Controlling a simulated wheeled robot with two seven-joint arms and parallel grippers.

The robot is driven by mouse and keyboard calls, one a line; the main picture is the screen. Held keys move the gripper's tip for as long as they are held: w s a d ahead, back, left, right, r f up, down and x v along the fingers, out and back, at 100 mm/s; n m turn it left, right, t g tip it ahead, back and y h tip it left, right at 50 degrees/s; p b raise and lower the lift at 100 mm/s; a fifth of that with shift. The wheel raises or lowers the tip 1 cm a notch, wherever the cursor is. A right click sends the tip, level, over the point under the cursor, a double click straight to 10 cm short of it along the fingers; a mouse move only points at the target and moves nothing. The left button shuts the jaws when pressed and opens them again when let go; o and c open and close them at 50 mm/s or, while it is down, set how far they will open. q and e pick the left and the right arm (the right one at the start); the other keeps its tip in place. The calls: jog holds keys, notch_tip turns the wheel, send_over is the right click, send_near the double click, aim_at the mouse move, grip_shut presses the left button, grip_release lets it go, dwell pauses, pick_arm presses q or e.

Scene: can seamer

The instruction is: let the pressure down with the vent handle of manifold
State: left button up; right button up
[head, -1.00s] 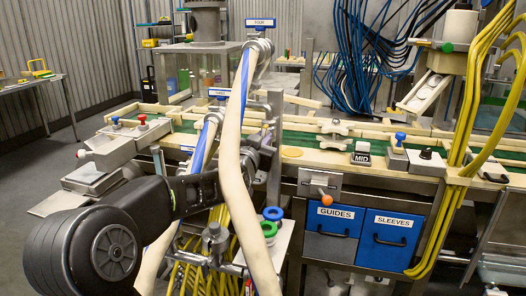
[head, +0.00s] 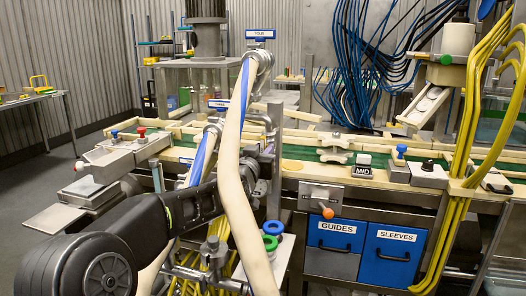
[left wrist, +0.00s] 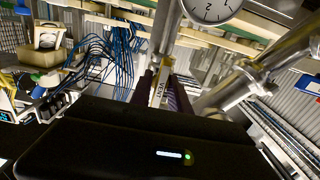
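The manifold (head: 268,150) is an upright cluster of grey pipes and valves beside the conveyor, partly hidden by thick cream hoses. In the left wrist view, its vent handle (left wrist: 160,88) carries a pale label that seems to read VENT. The dark fingers of my left gripper (left wrist: 163,93) lie on both sides of this handle and look closed on it. A white round gauge (left wrist: 210,8) shows above; its needle is not clear. My right gripper is not seen.
Cream hoses (head: 231,160) hang in front of the manifold. Behind runs a green conveyor (head: 300,153) with a MID block (head: 362,167) and knobbed boxes. Blue drawers (head: 392,252) stand below right, and yellow cables (head: 462,180) hang at the right.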

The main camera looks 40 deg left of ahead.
pick_arm(q)
jog(key=shift+o, duration=0.8)
jog(key=shift+s, duration=0.1)
jog(key=b+v, duration=0.1)
jog(key=v, duration=0.6)
jog(key=shift+s+d, duration=0.15)
jog(key=shift+s, duration=0.15)
